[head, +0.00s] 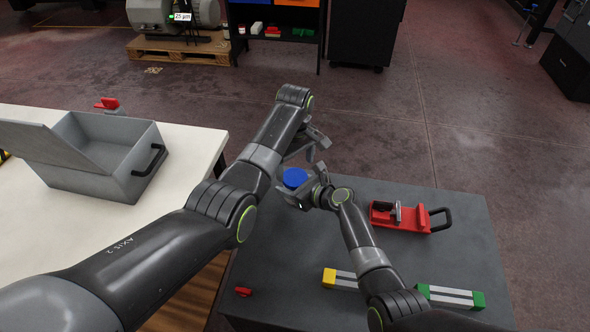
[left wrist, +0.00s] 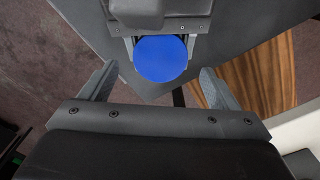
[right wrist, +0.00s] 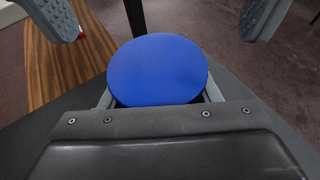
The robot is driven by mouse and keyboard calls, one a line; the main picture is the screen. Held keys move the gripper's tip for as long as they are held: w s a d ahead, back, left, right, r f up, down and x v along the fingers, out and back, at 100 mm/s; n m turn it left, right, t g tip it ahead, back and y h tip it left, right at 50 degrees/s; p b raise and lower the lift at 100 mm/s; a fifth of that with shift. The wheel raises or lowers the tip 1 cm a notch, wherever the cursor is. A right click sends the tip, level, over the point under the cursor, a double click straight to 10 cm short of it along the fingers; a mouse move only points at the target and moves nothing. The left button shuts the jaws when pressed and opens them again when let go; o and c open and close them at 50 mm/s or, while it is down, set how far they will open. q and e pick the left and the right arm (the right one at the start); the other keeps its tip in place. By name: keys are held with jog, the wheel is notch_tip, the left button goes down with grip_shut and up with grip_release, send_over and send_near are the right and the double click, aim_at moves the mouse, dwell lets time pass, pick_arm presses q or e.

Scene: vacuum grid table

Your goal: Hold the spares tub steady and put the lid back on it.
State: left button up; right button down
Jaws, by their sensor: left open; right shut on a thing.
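A round, flat blue top (head: 294,178) shows near the far left edge of the dark table; it fills the middle of the right wrist view (right wrist: 158,70). I take it to be the spares tub's lid. The tub's body is hidden, so I cannot tell whether the lid is seated on it. My right gripper (head: 304,192) is shut on the blue-topped piece, a finger at either side. My left gripper (head: 312,146) is open across from it. In the left wrist view its spread fingers stand either side of the blue disc (left wrist: 160,58), apart from it.
A red fixture with a black handle (head: 411,217) lies right of my right arm. Yellow-ended (head: 340,279) and green-ended (head: 450,296) bars lie in front. A small red piece (head: 243,292) sits front left. A grey open box (head: 130,178) stands on the white table (head: 198,142).

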aim_at(295, 177)
pick_arm(q)
jog(key=shift+r, duration=0.25)
jog(key=shift+r, duration=0.1)
jog(key=shift+c, duration=0.3)
jog(key=shift+r+n, duration=1.6)
jog(key=shift+r, duration=0.1)
jog(key=shift+f, duration=0.1)
jog(key=shift+f, duration=3.95)
